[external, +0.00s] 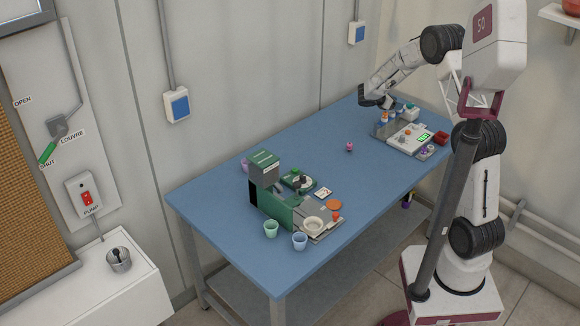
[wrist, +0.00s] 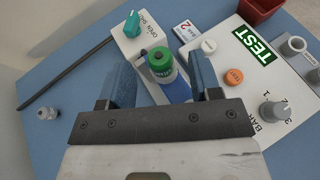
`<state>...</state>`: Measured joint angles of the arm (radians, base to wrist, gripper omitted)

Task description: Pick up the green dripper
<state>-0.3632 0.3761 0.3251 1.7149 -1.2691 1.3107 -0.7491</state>
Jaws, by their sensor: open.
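A small bottle with a green cap, which looks like the green dripper (wrist: 160,63), shows in the wrist view at the upper middle. It lies between the two fingers in that picture, beside a white panel with a teal knob. My gripper (wrist: 164,72) is open, with one finger on each side of the bottle; nothing is seen touching it. How far above it the fingers are, I cannot tell. In the external view my gripper (external: 373,99) hangs over the far right end of the blue table. The green bottle cannot be picked out there.
The teal knob (wrist: 131,25) has a dark rod beside it. A white test box (wrist: 235,70) with buttons and a dial stands to the right. A red bin (wrist: 262,9) is behind it. A green machine (external: 270,195) stands mid-table; the blue table (external: 225,195) has bare space left.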

